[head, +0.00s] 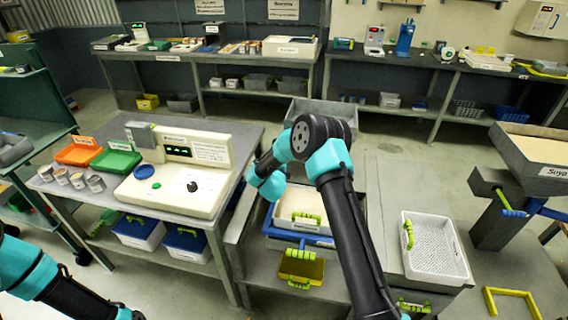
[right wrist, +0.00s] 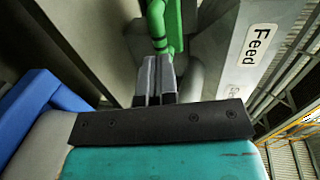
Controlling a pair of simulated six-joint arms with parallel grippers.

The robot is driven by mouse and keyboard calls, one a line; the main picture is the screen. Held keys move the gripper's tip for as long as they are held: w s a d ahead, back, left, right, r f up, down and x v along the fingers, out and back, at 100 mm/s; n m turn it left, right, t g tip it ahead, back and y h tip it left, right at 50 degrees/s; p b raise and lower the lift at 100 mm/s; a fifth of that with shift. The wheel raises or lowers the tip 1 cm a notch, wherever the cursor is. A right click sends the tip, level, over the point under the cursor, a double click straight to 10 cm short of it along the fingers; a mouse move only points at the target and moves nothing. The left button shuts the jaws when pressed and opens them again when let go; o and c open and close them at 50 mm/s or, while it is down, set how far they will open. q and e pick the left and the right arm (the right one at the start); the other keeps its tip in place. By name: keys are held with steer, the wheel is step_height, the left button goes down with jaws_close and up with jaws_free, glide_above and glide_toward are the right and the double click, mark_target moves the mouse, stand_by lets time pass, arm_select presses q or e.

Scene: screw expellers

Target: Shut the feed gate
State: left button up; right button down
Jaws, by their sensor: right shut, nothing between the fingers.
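My right gripper (right wrist: 155,80) is shut and empty in the right wrist view. Its closed fingertips are right by the lower end of a bright green handle (right wrist: 157,25); I cannot tell whether they touch. A pale grey housing with a white Feed label (right wrist: 258,44) stands just right of the handle. The gate plate itself is not clearly seen, so I cannot tell how far open it is. In the head view my right arm reaches up the middle, and its wrist hides the fingers and the handle. My left arm shows at lower left, its gripper out of frame.
A white tray with green handles (head: 300,222), a yellow tray (head: 301,270) and a white perforated basket (head: 437,262) are near my right arm. A bench with a cream control box (head: 207,146) stands left. A Soya-labelled bin (head: 537,152) is at right. A blue part (right wrist: 38,95) lies left of the wrist.

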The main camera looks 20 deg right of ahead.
steer(key=shift+x, duration=1.2)
steer(key=w+d, duration=0.1)
steer(key=w, duration=0.1)
steer(key=w+d, duration=0.2)
steer(key=shift+d+r, duration=0.15)
